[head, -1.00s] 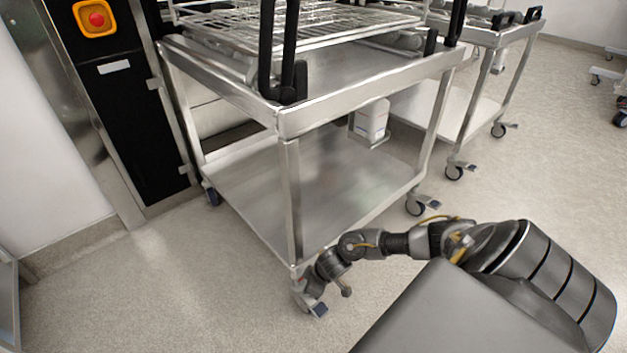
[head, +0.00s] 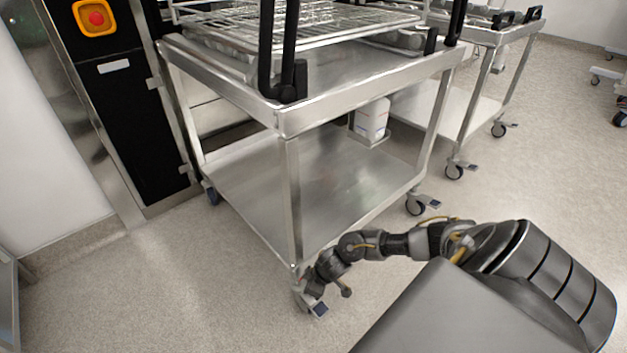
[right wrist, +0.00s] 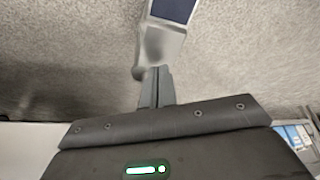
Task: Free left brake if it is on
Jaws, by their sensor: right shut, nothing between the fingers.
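The steel trolley (head: 292,190) stands on casters with brake pedals. Its near corner caster (head: 299,298) carries a blue-topped brake pedal (head: 319,309), seen in the right wrist view as a dark blue pad (right wrist: 172,9) on a grey lever. I cannot tell whether this pedal is pressed down. My right gripper (right wrist: 157,72) is shut and empty, its fingertips just below the lever in the right wrist view; contact is unclear. In the head view my right gripper (head: 309,288) is low beside the near caster. My left gripper is not in view.
Another trolley caster with a pedal (head: 432,205) stands further right. A second trolley (head: 475,90) is behind. A black panel with a red button (head: 96,18) stands at left. A white container (head: 371,118) shows beneath the top. Floor at front left is clear.

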